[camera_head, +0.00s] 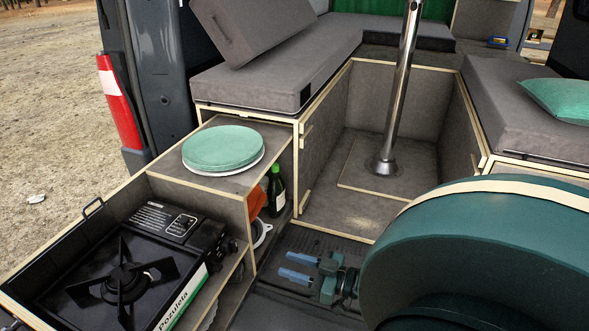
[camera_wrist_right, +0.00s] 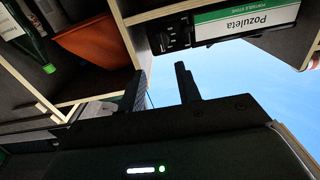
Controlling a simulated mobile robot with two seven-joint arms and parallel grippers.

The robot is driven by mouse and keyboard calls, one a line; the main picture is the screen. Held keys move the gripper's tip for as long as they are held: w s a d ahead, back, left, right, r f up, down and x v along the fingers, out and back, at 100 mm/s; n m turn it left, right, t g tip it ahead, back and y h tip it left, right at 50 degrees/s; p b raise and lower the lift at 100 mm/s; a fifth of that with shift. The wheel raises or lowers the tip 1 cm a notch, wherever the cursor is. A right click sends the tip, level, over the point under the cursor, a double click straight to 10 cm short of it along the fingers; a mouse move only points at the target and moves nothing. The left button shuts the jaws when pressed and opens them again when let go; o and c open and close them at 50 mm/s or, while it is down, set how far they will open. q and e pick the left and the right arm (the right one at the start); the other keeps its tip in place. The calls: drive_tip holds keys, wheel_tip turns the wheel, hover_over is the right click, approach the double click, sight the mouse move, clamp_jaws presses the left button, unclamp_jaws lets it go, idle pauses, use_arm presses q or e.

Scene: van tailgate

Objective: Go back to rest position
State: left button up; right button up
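My right gripper (camera_head: 299,268) is low in front of the van's open floor area, to the right of the kitchen unit. Its two bluish fingers point left. They stand apart with nothing between them, and the right wrist view also shows the empty gap between the fingers (camera_wrist_right: 164,88). The gripper is apart from the unit's shelves as far as I can tell. My left gripper is not in the head view.
A black stove (camera_head: 125,275) sits in the pulled-out drawer at lower left. Green plates (camera_head: 223,147) lie on the unit's top. A dark green bottle (camera_head: 276,190) and an orange item (camera_head: 257,202) stand in its shelf. A metal post (camera_head: 400,90) rises behind.

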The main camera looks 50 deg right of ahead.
idle(0.3)
drive_tip(key=a+f+m+g+h, duration=0.2)
drive_tip(key=a+f+g+h, duration=0.25)
drive_tip(key=a, duration=0.65)
drive_tip(key=s+a+r+g+h, duration=0.1)
drive_tip(key=s+a+r+g, duration=0.1)
drive_tip(key=s+r+g, duration=0.3)
drive_tip(key=s+a+r+g+h, duration=0.15)
drive_tip(key=s+g, duration=0.25)
drive_tip(key=s, duration=0.4)
drive_tip(key=w+a+f+t+y, duration=0.3)
drive_tip(key=w+a+f+t, duration=0.3)
drive_tip(key=a+f+t, duration=0.1)
drive_tip(key=shift+w+f+n, duration=0.2)
drive_tip(key=shift+n, duration=0.1)
drive_tip(key=shift+t, duration=0.25)
idle(0.5)
